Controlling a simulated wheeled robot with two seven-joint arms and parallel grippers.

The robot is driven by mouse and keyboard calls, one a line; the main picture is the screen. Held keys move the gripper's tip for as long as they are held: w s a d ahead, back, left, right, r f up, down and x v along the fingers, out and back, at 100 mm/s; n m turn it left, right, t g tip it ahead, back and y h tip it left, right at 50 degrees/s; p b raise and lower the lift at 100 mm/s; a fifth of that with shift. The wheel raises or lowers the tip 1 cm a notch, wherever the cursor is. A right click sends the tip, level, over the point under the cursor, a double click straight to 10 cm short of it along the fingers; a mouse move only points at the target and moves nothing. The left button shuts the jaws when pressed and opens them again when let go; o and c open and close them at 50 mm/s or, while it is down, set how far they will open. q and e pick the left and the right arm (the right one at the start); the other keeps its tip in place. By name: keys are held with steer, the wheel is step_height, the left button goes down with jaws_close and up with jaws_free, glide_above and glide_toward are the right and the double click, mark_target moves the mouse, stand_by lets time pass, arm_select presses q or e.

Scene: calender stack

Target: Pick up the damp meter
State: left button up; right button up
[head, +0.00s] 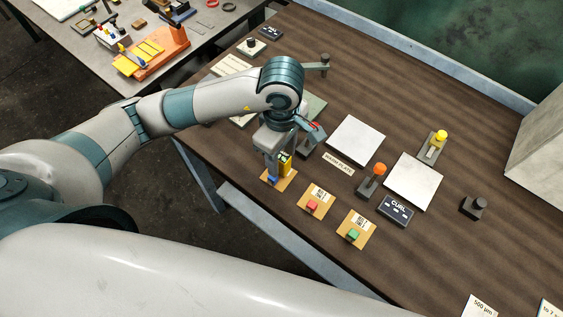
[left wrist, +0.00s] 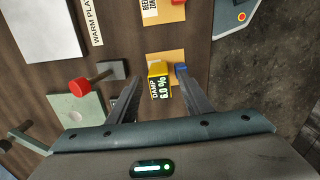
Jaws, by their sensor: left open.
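The damp meter (left wrist: 159,84) is a small yellow block with a dark display reading "DAMP 6.0 %" in the left wrist view. It stands by a tan card, and its yellow side also shows in the head view (head: 286,164), partly hidden by my gripper. My left gripper (head: 274,165) is open and points down over it. In the left wrist view the meter lies between the two spread fingers (left wrist: 158,76); I cannot tell whether either finger touches it. My right gripper is in neither view.
A blue block (left wrist: 181,70) sits on the tan card close to one finger. Tan cards with a red block (head: 312,206) and a green block (head: 353,234) lie nearby. A red-knobbed lever (left wrist: 80,87) stands beside the gripper. White plates (head: 356,140) lie farther back.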

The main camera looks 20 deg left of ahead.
mark_target(282, 155)
arm_select(q)
jaws_close()
steer(key=shift+r, duration=0.2)
stand_by(0.3)
